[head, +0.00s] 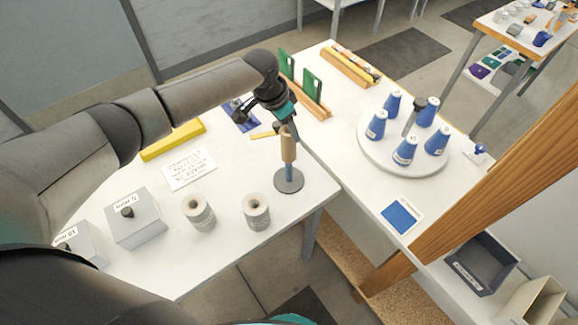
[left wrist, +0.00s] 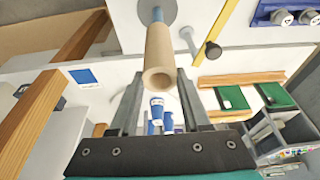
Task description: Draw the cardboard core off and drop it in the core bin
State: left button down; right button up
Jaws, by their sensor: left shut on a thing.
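The cardboard core (head: 289,148) is a tan tube, upright over a blue spindle (head: 289,172) on a round grey base (head: 288,184). A short length of blue spindle shows between the core's lower end and the base. My left gripper (head: 286,126) is shut on the core near its upper end. In the left wrist view the core (left wrist: 158,50) lies between the two fingers (left wrist: 158,82), its open end facing the camera. Two bins stand at lower right, a dark grey one (head: 482,262) with a label too small to read and a beige one (head: 532,300). My right gripper is out of view.
Two grey-white spools (head: 199,212) stand left of the spindle, by a labelled grey block (head: 135,218). Several blue cones stand on a round white turntable (head: 375,160) at right. A wooden post (head: 470,190) rises between the turntable and the bins.

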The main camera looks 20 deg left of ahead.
pick_arm(q)
jog(key=shift+r+p, duration=0.55)
jog(key=shift+r, duration=0.55)
